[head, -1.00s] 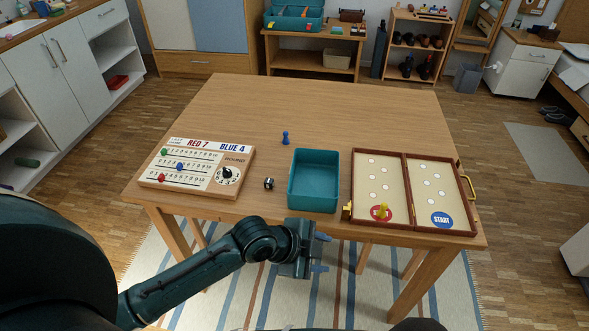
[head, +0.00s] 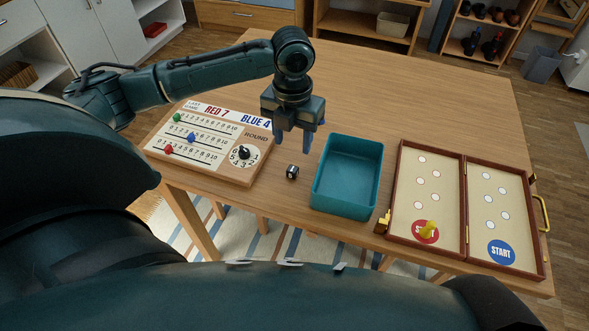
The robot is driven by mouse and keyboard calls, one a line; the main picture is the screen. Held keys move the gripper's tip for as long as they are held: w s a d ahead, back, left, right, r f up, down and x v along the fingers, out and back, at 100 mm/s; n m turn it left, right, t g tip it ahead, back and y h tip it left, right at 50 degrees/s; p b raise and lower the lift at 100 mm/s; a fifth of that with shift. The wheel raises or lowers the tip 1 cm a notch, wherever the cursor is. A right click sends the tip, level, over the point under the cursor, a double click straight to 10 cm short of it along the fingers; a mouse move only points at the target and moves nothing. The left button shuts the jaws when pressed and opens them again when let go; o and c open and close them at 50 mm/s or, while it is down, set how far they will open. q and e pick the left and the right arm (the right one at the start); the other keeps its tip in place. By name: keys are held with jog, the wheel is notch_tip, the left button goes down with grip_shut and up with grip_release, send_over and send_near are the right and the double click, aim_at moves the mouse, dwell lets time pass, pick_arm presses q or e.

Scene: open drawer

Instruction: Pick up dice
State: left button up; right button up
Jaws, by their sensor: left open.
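A small black die (head: 292,172) with light pips lies on the wooden table, between the scoreboard and the teal tray. My left gripper (head: 292,147) points down above the table, its fingertips just behind and over the die in the picture. Its fingers are apart and nothing shows between them. The gap between the fingertips and the die is hard to judge. My right gripper is not in view.
The scoreboard (head: 175,159) with pegs and a dial is left of the die. The open teal tray (head: 344,205) stands close on its right. An open game case (head: 400,180) with a yellow pawn (head: 427,229) lies farther right. The back of the table (head: 420,80) is clear.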

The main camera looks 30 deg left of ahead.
aim_at(294, 167)
pick_arm(q)
notch_tip(294, 167, down, 8)
jog(key=shift+w+f+b, duration=0.1)
jog(key=shift+f+b, duration=0.05)
jog(key=shift+b, duration=0.25)
grip_shut()
dwell(0.5)
